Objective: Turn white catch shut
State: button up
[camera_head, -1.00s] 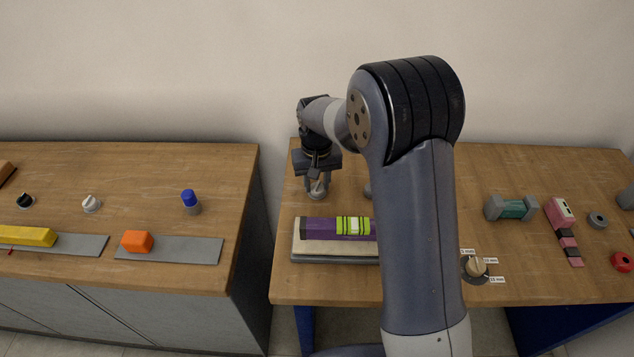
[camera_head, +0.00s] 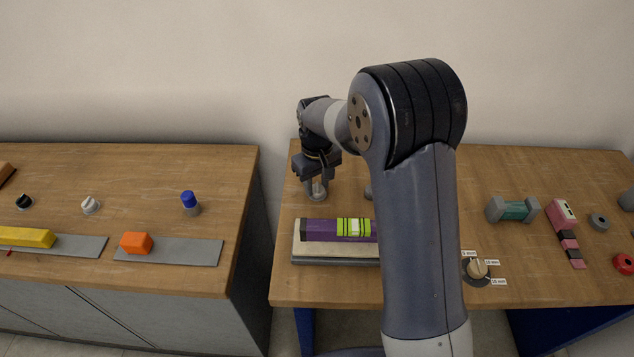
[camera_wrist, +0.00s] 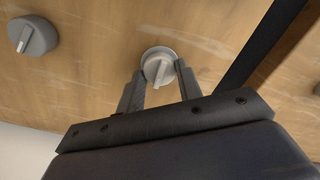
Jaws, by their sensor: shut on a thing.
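A white catch, a round knob with a raised grip bar, shows in the wrist view (camera_wrist: 158,64) on the wooden top. In the head view it sits under my gripper (camera_head: 318,187) at the back left of the right cart. My gripper's fingers stand on either side of the catch in the wrist view (camera_wrist: 160,78), shut on it. The fingers partly cover the catch in the head view. A similar grey knob (camera_wrist: 33,36) stands apart to its left in the wrist view; my arm mostly hides it in the head view.
A purple and lime block (camera_head: 322,230) lies on a pale pad in front of my gripper. A dial with labels (camera_head: 477,268) is right of my arm. The left cart carries another white knob (camera_head: 90,205), a blue-capped knob (camera_head: 189,202) and an orange block (camera_head: 136,242).

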aim_at(317, 186)
jog(key=o, duration=1)
jog(key=shift+r, duration=0.1)
notch_tip(317, 186, up, 11)
jog(key=shift+b, duration=0.35)
jog(key=shift+f, duration=0.2)
notch_tip(317, 186, down, 10)
jog(key=shift+f+p, duration=0.25)
jog(key=shift+p, duration=0.15)
jog(key=shift+f, duration=0.15)
